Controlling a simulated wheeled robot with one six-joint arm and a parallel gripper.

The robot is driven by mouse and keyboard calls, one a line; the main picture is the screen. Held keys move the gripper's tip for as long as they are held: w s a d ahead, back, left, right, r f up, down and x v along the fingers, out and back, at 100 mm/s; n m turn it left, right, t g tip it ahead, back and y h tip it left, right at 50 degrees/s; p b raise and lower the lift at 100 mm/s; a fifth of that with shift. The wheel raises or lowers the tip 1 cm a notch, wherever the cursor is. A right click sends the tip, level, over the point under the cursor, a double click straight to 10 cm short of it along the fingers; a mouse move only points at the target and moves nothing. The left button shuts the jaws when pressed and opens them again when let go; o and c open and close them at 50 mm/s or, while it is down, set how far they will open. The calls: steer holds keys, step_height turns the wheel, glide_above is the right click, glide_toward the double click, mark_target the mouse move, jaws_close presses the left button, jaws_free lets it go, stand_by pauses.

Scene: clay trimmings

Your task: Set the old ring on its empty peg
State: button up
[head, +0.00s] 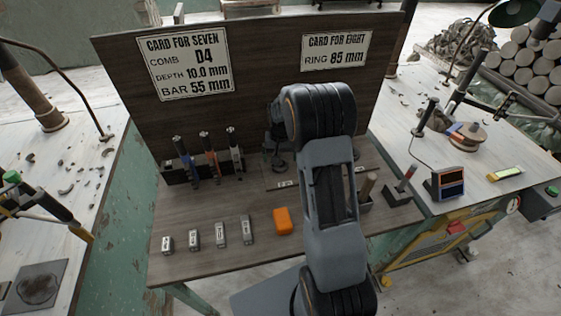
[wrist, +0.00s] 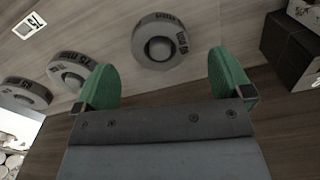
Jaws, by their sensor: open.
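In the wrist view my gripper (wrist: 163,82) is open, its two green fingers wide apart with nothing between the tips. A thick grey ring (wrist: 142,50) with a dark printed label lies just ahead of the gap, apart from both fingers. A second grey ring (wrist: 57,77) is left of it, partly behind the left finger, and a third ring (wrist: 14,96) is farther left. I cannot tell which is the old ring, nor make out an empty peg. In the head view my arm hides most of the ring area and the fingers.
A dark block (wrist: 290,52) stands at the wrist view's right. In the head view, an orange block (head: 283,221) and several small labelled metal blocks (head: 220,232) lie on the bench front. Upright tools (head: 208,152) stand left. The card for eight (head: 336,51) reads RING 85 mm.

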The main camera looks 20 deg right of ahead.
step_height(320, 180, up, 10)
steer(key=shift+r, duration=0.15)
stand_by(0.7)
